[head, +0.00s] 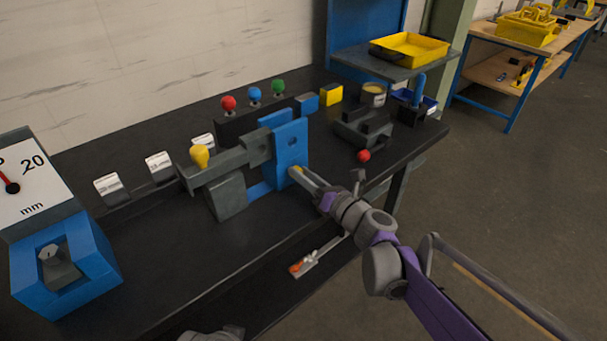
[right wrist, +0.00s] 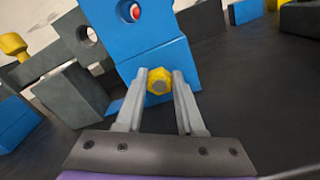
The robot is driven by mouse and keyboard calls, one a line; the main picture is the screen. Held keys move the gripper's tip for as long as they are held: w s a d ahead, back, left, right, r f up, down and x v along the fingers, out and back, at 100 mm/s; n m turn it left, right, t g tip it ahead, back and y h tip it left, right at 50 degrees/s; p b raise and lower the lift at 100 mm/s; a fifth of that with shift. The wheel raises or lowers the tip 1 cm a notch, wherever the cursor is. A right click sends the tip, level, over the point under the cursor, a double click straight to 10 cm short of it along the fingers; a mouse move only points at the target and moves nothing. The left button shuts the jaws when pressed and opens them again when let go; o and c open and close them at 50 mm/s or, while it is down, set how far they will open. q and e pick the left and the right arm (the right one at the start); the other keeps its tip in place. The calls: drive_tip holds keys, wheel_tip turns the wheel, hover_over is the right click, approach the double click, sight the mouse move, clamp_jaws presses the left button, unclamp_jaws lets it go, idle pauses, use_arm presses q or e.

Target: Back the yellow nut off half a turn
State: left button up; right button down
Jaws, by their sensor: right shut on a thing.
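The yellow nut (right wrist: 158,79) sits low on the front face of the blue block (right wrist: 160,55), and a grey bolt end shows in its middle. My right gripper (right wrist: 159,86) is shut on the nut, with one finger along each side. In the head view, the nut (head: 296,171) shows only as a small yellow patch at the foot of the blue block (head: 291,145). My right gripper (head: 308,181) reaches it from the lower right and partly hides it.
A grey bar with a yellow knob (head: 200,156) extends left of the blue block. Red, blue and green knobs (head: 254,94) stand behind it. A red ball (head: 364,156) and a dark grey fixture (head: 362,130) are to the right. A blue dial gauge (head: 95,262) stands front left.

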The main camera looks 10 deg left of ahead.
drive_tip(key=n+p, duration=0.1)
drive_tip(key=n, duration=0.1)
drive_tip(key=shift+r+n, duration=0.15)
drive_tip(key=shift+n, duration=0.25)
drive_tip(key=n, duration=0.1)
drive_tip(key=n+p, duration=0.1)
drive_tip(key=shift+s+a+n, duration=0.15)
drive_tip(key=shift+n, duration=0.25)
drive_tip(key=n+p, duration=0.2)
drive_tip(key=n, duration=0.3)
drive_tip(key=shift+s+a+n, duration=0.1)
drive_tip(key=shift+n, duration=0.3)
drive_tip(key=c, duration=0.5)
unclamp_jaws()
